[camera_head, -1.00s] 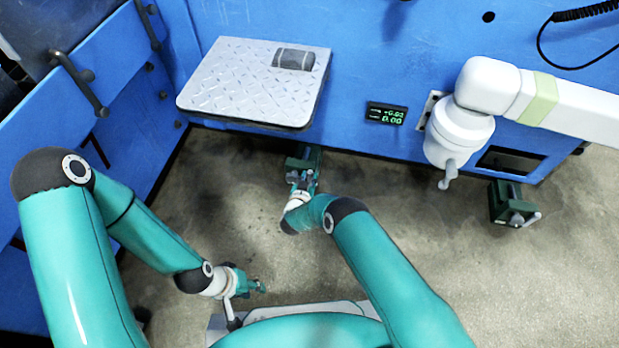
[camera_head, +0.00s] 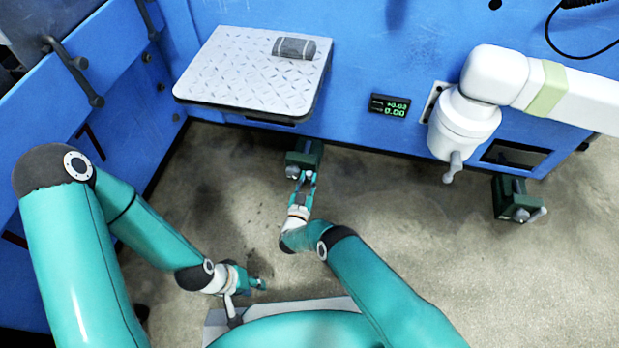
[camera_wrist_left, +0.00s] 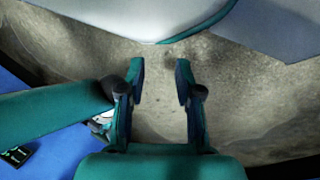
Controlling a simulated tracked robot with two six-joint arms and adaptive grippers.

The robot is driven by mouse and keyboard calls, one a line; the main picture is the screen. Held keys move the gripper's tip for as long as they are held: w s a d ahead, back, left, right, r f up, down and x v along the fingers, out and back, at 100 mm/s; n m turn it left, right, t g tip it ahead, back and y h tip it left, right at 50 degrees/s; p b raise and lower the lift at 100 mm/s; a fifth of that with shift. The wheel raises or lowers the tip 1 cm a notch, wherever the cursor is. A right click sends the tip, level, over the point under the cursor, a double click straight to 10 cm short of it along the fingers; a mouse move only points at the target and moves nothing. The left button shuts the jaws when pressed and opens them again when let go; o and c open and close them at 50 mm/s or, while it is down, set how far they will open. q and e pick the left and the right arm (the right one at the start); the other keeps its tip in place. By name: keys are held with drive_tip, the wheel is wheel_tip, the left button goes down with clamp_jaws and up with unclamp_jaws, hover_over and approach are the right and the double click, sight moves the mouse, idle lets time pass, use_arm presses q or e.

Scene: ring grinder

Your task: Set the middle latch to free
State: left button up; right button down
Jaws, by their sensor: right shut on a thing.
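A dark green latch block (camera_head: 304,152) with a light metal lever sits low at the blue wall, below the diamond-plate shelf. My right gripper (camera_head: 302,180) is at the front of this block, shut on what looks like its lever; the fingers hide much of the grip. Which way the lever is set is too small to tell. A second green latch block (camera_head: 513,197) with a metal lever stands further right. My left gripper (camera_head: 257,284) is over the floor near my base, away from both latches. In the left wrist view its fingers (camera_wrist_left: 160,68) are apart and empty.
The diamond-plate shelf (camera_head: 235,80) holds a grey cylinder (camera_head: 294,47). A small display (camera_head: 389,106) is on the blue wall. A white arm-like machine (camera_head: 467,112) with a downward handle juts out at right. Concrete floor (camera_head: 420,220) is clear between the latch blocks.

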use_arm(q)
drive_tip(key=shift+c, duration=1.1)
drive_tip(key=shift+w+d, duration=0.1)
drive_tip(key=shift+w, duration=0.2)
drive_tip(key=shift+c, duration=1.3)
drive_tip(key=w+d, duration=0.1)
drive_tip(key=w, duration=0.3)
drive_tip(key=w+d+t, duration=0.1)
drive_tip(key=w, duration=0.3)
drive_tip(key=w+d+t, duration=0.1)
drive_tip(key=w+d, duration=0.1)
drive_tip(key=w, duration=0.2)
drive_tip(key=shift+d+r+h, duration=0.1)
drive_tip(key=shift+r+h, duration=0.1)
drive_tip(key=shift+h, duration=0.1)
clamp_jaws()
drive_tip(key=w+d+r+t+y, duration=0.1)
drive_tip(key=w+d+r, duration=0.15)
drive_tip(key=w, duration=0.45)
drive_tip(key=w+d+r+m+t, duration=0.1)
drive_tip(key=w+d, duration=0.3)
drive_tip(key=w, duration=0.3)
drive_tip(key=w+d+r+y, duration=0.1)
drive_tip(key=w+d, duration=0.2)
drive_tip(key=w, duration=0.4)
drive_tip(key=x, duration=0.9)
drive_tip(key=shift+w+d, duration=0.2)
drive_tip(key=shift+w, duration=0.05)
